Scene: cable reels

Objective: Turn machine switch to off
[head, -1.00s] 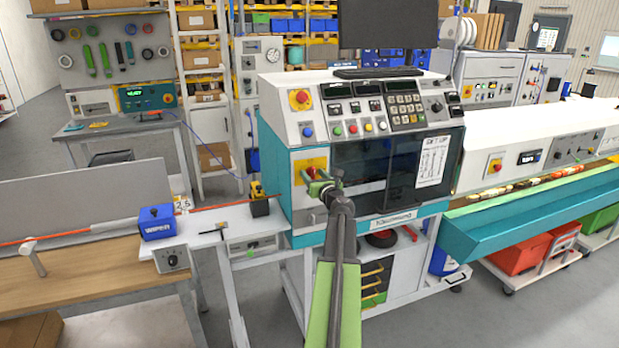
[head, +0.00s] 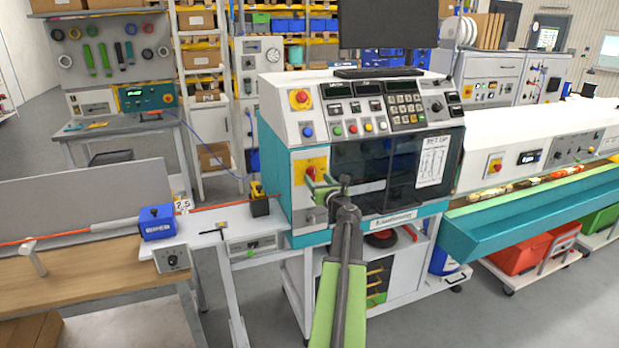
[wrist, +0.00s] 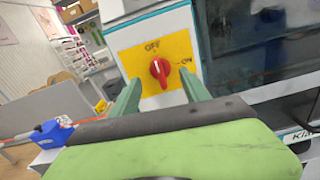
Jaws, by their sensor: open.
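The machine switch (wrist: 160,71) is a red rotary knob on a yellow plate, marked OFF above and ON to the right. In the wrist view its raised grip runs roughly upright, with one end toward OFF. In the head view the switch (head: 311,172) is on the left front of the teal and white machine, partly covered by my fingers. My gripper (wrist: 160,92) is open, with one green finger on each side below the knob and a gap to it. In the head view my gripper (head: 320,187) is in front of the plate. Contact with the plate cannot be told.
A red button (head: 301,98) on yellow is on the panel above. A dark window door (head: 385,170) is right of the switch. A blue wiper box (head: 157,222) and a small yellow-black device (head: 258,200) are on the left. Floor shows in front of the machine.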

